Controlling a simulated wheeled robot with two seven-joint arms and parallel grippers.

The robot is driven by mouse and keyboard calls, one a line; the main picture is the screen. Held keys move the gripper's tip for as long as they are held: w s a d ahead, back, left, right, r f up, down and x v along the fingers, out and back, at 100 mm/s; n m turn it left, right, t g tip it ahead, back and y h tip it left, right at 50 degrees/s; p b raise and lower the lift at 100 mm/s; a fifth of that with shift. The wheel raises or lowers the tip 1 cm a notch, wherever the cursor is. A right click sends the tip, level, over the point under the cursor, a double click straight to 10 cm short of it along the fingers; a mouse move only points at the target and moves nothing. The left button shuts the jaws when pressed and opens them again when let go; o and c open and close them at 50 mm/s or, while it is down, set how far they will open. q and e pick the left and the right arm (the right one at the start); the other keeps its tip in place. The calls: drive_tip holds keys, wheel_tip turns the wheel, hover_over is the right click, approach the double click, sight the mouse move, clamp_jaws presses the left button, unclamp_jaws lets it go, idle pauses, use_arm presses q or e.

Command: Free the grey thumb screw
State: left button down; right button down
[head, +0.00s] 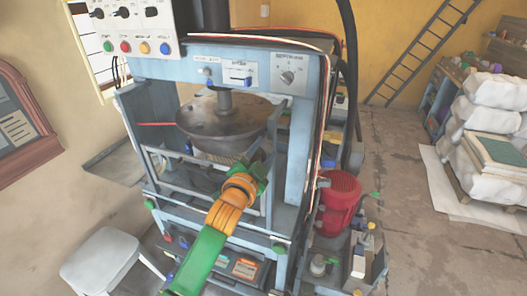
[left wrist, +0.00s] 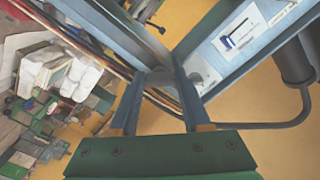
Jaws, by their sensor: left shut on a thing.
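My left gripper (head: 258,168) reaches into the front of the blue plate press (head: 300,115), by the grey guard frame under the round dark press head (head: 225,118). In the left wrist view its two fingers (left wrist: 158,85) are apart, with a small blue-grey piece between their tips. This piece seems to be the grey thumb screw (left wrist: 158,77), but its shape is hard to make out against the frame. In the head view the gripper hides it. The fingers are shut on it. My right gripper is in neither view.
A control box (head: 130,30) with coloured buttons hangs above the press at left. A white stool (head: 100,258) stands at front left. A red motor (head: 338,200) sits right of the press.

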use_arm(q)
drive_tip(key=n, duration=0.4)
drive_tip(key=shift+d+f+n, duration=0.1)
drive_tip(key=shift+n, duration=2.1)
drive_tip(key=shift+c, duration=1.8)
unclamp_jaws()
drive_tip(key=shift+s, duration=0.15)
drive_tip(key=b+v, duration=0.2)
drive_tip(key=v, duration=0.5)
